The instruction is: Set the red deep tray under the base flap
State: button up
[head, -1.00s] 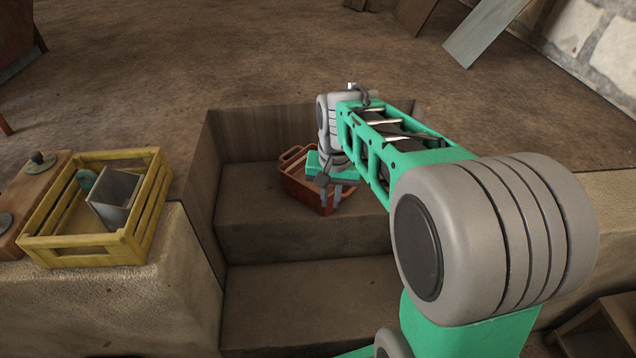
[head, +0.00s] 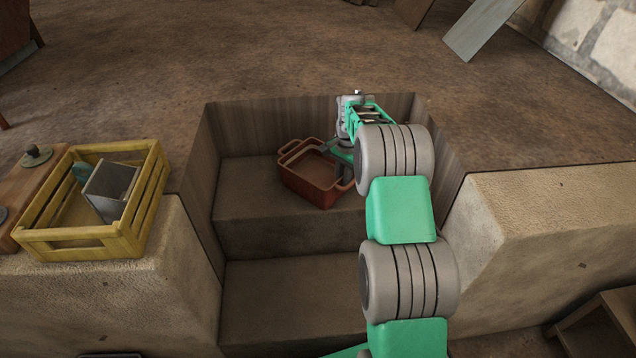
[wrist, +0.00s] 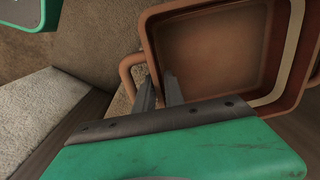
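The red deep tray (head: 318,190) sits upright on the upper step of the recess in the head view. One looped handle shows at its left end. In the wrist view the tray (wrist: 212,48) is close, with its floor and a handle in sight. My gripper (wrist: 158,88) is at the tray's right end in the head view. Its two fingers stand a small gap apart at the tray's edge beside the handle. I cannot tell whether they press on the rim. I cannot make out a base flap.
A yellow crate (head: 88,243) with a grey metal box (head: 110,190) in it stands on the left stone ledge. Recess walls rise at the left, back and right of the tray. The lower step (head: 290,300) is bare. A stone ledge (head: 550,230) lies right.

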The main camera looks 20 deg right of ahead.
jog(key=shift+f, duration=0.75)
jog(key=shift+c, duration=0.4)
grip_shut()
jog(key=shift+r, duration=0.2)
dwell(0.4)
